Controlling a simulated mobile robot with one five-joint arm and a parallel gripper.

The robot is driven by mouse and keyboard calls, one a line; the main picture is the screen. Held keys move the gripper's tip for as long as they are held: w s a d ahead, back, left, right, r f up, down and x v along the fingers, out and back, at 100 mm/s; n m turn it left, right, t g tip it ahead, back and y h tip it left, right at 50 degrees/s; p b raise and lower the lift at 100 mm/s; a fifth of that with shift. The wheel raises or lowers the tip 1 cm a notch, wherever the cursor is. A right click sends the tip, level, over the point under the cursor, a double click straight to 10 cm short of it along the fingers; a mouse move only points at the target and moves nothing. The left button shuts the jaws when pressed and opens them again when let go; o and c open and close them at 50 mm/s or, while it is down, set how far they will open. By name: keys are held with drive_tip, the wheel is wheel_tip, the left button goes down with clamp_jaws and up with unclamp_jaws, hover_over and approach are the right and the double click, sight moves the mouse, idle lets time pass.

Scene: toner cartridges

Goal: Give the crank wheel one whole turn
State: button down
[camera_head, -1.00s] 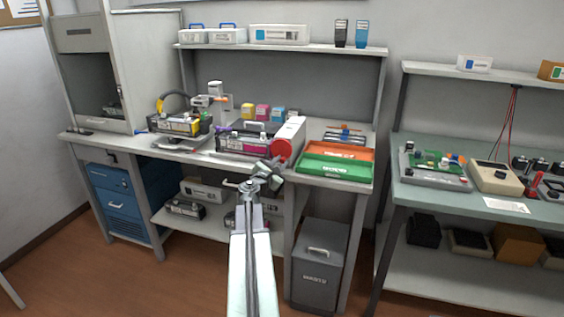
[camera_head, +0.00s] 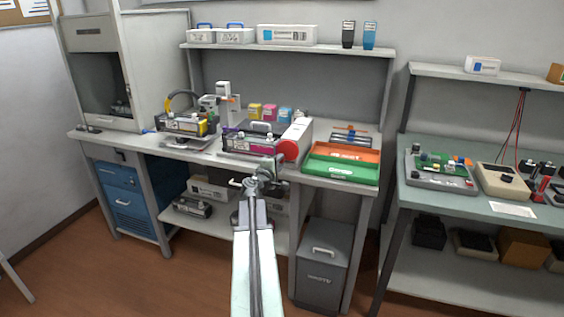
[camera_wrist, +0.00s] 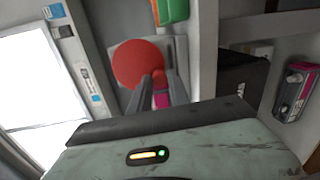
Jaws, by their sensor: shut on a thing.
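The crank wheel is a red disc (camera_head: 287,150) on the end of a white housing (camera_head: 298,133) at the bench's front edge. In the wrist view the red disc (camera_wrist: 134,62) fills the upper middle, just beyond my fingers. My gripper (camera_head: 277,161) is in front of the wheel, at its lower left. In the wrist view my gripper (camera_wrist: 161,88) is shut on a small red handle (camera_wrist: 161,99) beside the disc. The fingers partly cover the handle and the disc's lower right edge.
A magenta cartridge (camera_head: 252,145) lies left of the wheel. Green (camera_head: 340,170) and orange (camera_head: 346,152) trays are to its right. A grey bin (camera_head: 322,265) stands below the bench. The floor in front is open.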

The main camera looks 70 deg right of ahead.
drive_tip(key=shift+w+r+m+t+p, duration=0.3)
drive_tip(key=shift+r+m, duration=0.1)
drive_tip(key=shift+m, duration=1.1)
drive_tip(key=shift+w+r+m+t+p, duration=0.15)
drive_tip(key=shift+r+m+p, duration=0.2)
drive_tip(key=shift+m, duration=1.15)
drive_tip(key=shift+w+r+m+t+p, duration=0.25)
drive_tip(key=shift+r+m, duration=0.2)
drive_tip(key=shift+m, duration=1.05)
drive_tip(key=c, duration=1.2)
unclamp_jaws()
drive_tip(key=shift+c, duration=0.2)
drive_tip(key=shift+a, duration=0.1)
drive_tip(key=a, duration=0.7)
drive_tip(key=shift+s+a+r+p, duration=0.3)
drive_tip(key=shift+s+r, duration=0.1)
drive_tip(key=shift+s, duration=0.05)
